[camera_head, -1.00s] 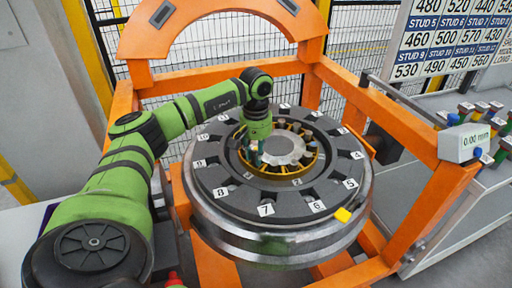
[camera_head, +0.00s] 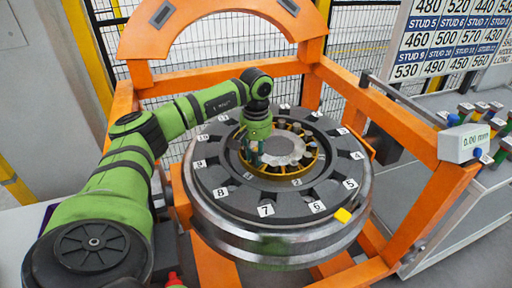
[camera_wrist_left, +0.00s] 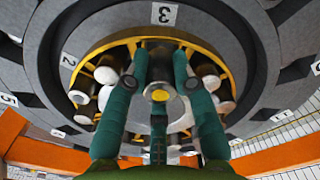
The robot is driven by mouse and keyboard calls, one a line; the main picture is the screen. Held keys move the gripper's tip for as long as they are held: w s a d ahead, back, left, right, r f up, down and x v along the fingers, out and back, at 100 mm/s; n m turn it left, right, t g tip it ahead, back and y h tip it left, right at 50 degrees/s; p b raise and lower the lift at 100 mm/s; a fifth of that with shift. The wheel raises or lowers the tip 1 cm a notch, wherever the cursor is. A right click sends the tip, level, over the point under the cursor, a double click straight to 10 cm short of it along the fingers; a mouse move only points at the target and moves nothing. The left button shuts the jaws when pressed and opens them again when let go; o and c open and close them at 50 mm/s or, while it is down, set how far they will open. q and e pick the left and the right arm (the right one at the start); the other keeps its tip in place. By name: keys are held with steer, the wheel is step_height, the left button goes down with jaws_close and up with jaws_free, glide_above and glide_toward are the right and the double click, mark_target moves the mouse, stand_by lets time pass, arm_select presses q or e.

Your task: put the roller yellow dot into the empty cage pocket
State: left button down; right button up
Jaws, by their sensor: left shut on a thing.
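My left gripper (camera_head: 253,160) points down into the yellow cage (camera_head: 314,164) at the middle of the wheelset. In the left wrist view, the gripper (camera_wrist_left: 158,88) has its teal fingers closed around a roller with a yellow dot (camera_wrist_left: 159,96) on its end. The cage (camera_wrist_left: 97,53) is behind the fingers, with white rollers in its pockets at left (camera_wrist_left: 106,75) and right (camera_wrist_left: 211,82). The fingers hide part of the cage, so I cannot tell which pocket is empty or how deep the held roller sits. My right gripper is not in view.
A grey ring with numbered tags (camera_head: 232,202) surrounds the cage. An orange gantry frame (camera_head: 405,130) stands around the wheelset.

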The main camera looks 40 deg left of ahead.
mark_target(256, 149)
arm_select(q)
steer(key=shift+f+b, duration=0.5)
steer(key=shift+f, duration=0.2)
steer(key=c, duration=0.9)
jaws_free()
steer(key=shift+c, duration=0.2)
step_height(256, 149, up, 12)
steer(key=shift+r, duration=0.1)
